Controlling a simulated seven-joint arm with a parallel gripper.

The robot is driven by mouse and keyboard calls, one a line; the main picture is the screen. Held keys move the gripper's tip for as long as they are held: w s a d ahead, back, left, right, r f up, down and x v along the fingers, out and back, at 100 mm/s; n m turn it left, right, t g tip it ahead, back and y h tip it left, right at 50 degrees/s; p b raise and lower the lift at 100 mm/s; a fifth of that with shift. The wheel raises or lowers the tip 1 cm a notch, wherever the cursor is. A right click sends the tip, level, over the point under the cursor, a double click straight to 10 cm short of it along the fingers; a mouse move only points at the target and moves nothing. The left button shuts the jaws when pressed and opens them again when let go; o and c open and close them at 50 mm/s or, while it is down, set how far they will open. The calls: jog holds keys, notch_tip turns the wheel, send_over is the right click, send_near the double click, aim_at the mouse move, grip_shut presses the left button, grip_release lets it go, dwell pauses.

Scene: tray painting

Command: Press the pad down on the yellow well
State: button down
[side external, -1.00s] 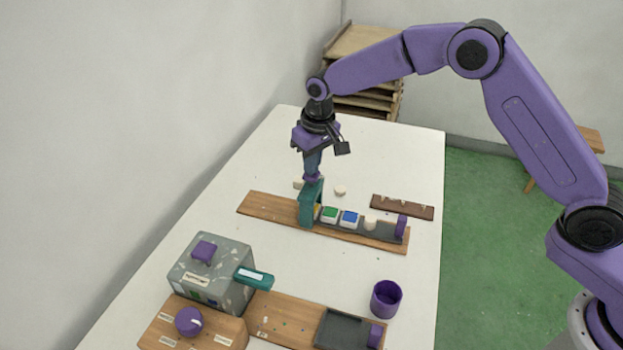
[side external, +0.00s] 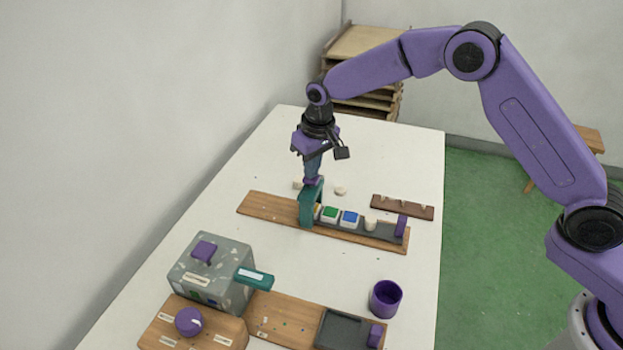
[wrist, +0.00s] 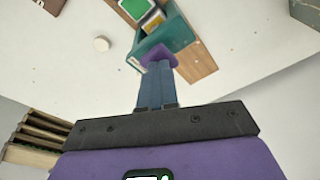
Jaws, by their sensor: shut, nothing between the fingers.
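My gripper (side external: 313,178) is shut, pointing down, with its fingertips at the purple top (wrist: 160,54) of the teal press frame. Nothing shows between the fingers. The teal frame (side external: 308,207) stands on the sliding strip's wooden board and also shows in the wrist view (wrist: 178,34). The yellow well (side external: 317,212) is mostly hidden under the frame; a yellowish edge shows in the wrist view (wrist: 154,20). The pad's underside is hidden, so I cannot tell whether it touches the well. The green well (side external: 331,213) and the blue well (side external: 349,218) lie beside it to the right.
A grey speckled box (side external: 213,270) with a teal lever, a purple knob (side external: 189,321) and a purple cup (side external: 386,298) stand nearer. A dark rack (side external: 402,208) lies behind right. The table's middle is clear.

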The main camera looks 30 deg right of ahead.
jog(key=shift+r, duration=1.75)
notch_tip(320, 180, up, 5)
dwell(0.3)
dwell(0.4)
jog(key=s+d+r+n+g, duration=0.1)
jog(key=s+d+r+n, duration=0.1)
jog(key=s, duration=0.8)
jog(key=s+d+r+n, duration=0.2)
jog(key=s+n, duration=0.1)
jog(key=s, duration=0.7)
jog(key=s+d+f+n, duration=0.1)
jog(key=s+d+n, duration=0.1)
jog(key=s+d, duration=0.5)
jog(key=s+d+f+n, duration=0.2)
jog(key=s+d, duration=0.5)
jog(key=s, duration=0.7)
jog(key=shift+s+d+n+g, duration=0.25)
jog(key=shift+d+n+g, duration=0.05)
jog(key=shift+d, duration=0.05)
